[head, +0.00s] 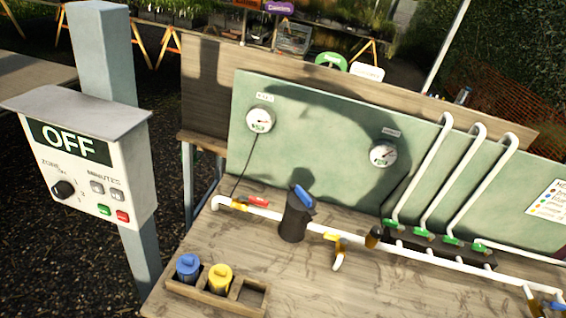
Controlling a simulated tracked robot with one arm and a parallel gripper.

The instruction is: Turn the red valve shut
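The red valve's lever (259,202) is near the left end of the white pipe (272,215) on the wooden bench. A small brass-yellow fitting (240,207) sits at the lever's left end. The lever looks roughly in line with the pipe, just behind it; its exact angle is hard to tell at this size. My gripper is not in view, and nothing touches the lever.
A dark canister (293,222) with a blue handle stands right of the red lever. A caddy (203,300) with blue and yellow bottles is in front. A control box (85,165) reading OFF stands left. Gauges (260,120) hang behind. Green-handled valves (450,242) are at right.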

